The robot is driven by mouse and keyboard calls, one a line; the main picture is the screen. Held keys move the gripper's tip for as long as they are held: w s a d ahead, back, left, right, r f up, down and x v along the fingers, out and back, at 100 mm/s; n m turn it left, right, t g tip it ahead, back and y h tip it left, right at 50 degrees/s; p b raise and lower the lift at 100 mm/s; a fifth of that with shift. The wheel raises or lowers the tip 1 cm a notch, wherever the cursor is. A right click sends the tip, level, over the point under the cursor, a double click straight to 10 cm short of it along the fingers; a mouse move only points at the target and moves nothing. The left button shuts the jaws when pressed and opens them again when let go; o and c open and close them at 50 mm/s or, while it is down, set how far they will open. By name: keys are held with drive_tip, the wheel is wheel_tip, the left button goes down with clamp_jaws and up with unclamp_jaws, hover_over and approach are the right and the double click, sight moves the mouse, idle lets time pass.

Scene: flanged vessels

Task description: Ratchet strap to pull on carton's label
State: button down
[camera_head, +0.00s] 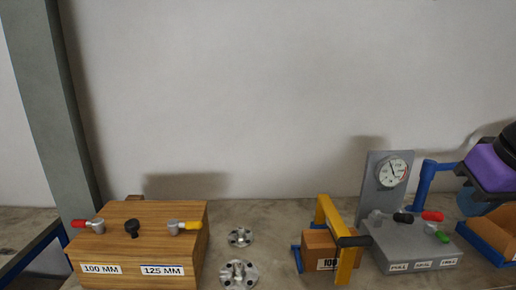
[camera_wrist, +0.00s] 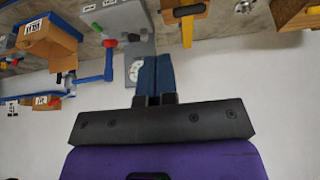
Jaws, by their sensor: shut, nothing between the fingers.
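A grey box (camera_head: 405,245) with a dial gauge (camera_head: 393,172) on its upright plate stands right of centre. Its front carries several white labels, too small to read surely. Grey, black, red (camera_head: 432,216) and green (camera_head: 438,234) levers or knobs sit on top. Left of it, a yellow frame (camera_head: 346,268) with a black handle stands by a small brown carton (camera_head: 318,244) labelled "100". Another brown carton (camera_wrist: 50,41) with a white label sits in a blue tray. I cannot tell which part is the ratchet strap. My gripper (camera_wrist: 154,62) is shut and empty, above and apart from the grey box.
A wooden box (camera_head: 140,240) labelled "100 MM" and "125 MM" carries red, black and yellow handles. Two metal flanges (camera_head: 239,272) lie beside it. A blue post (camera_head: 424,184) stands behind the grey box. A blue tray (camera_head: 484,243) is at the right edge. The wall behind is bare.

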drive_tip(key=shift+s+a+r, duration=0.1)
drive_tip(key=shift+s+a, duration=0.05)
drive_tip(key=shift+s, duration=0.45)
drive_tip(key=shift+s+a+r, duration=0.1)
drive_tip(key=shift+s, duration=0.45)
drive_tip(key=shift+w, duration=0.15)
idle(1.6)
